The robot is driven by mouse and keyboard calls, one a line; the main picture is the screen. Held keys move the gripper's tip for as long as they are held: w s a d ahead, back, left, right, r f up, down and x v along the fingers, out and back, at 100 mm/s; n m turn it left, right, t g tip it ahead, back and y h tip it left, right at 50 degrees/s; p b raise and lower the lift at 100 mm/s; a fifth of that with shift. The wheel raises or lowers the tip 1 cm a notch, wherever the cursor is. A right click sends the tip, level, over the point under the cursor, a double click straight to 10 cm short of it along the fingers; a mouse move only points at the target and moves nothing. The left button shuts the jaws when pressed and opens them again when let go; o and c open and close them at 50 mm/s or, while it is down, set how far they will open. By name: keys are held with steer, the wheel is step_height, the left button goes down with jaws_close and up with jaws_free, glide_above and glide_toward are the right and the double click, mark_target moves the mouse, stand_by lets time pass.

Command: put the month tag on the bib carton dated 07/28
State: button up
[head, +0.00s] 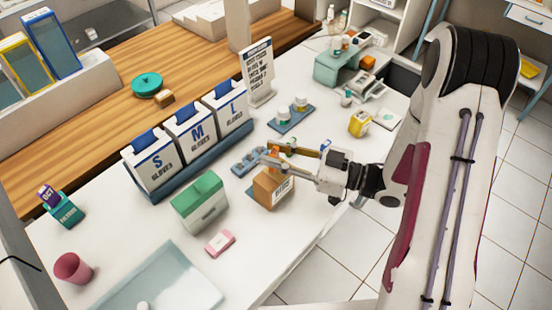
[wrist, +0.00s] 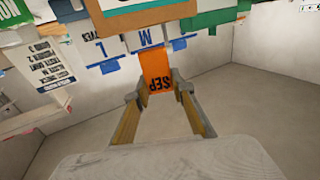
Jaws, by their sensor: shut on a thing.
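My gripper (head: 270,155) is shut on an orange month tag (wrist: 156,72). The tag reads SEP, upside down in the wrist view, and sits between the two fingertips. In the head view the gripper is just above a brown carton (head: 266,187) with a white printed label. Its date is too small to read, and I cannot tell whether the tag touches it. A teal box (head: 66,215) at the far left bears a purple OCT tag (head: 47,194).
Glove boxes marked S, M and L (head: 190,140) stand behind the carton. A green-and-white box (head: 200,205) and a pink box (head: 220,242) lie to its left. A blue tray (head: 292,118) with small jars is behind. A pink cup (head: 72,268) stands front left.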

steer(key=shift+f, duration=1.1)
steer(key=shift+f, duration=0.1)
steer(key=o, duration=1)
steer(key=shift+c, duration=0.2)
steer(key=shift+s+d, duration=0.1)
steer(key=shift+d, duration=0.3)
steer(key=v, duration=1.1)
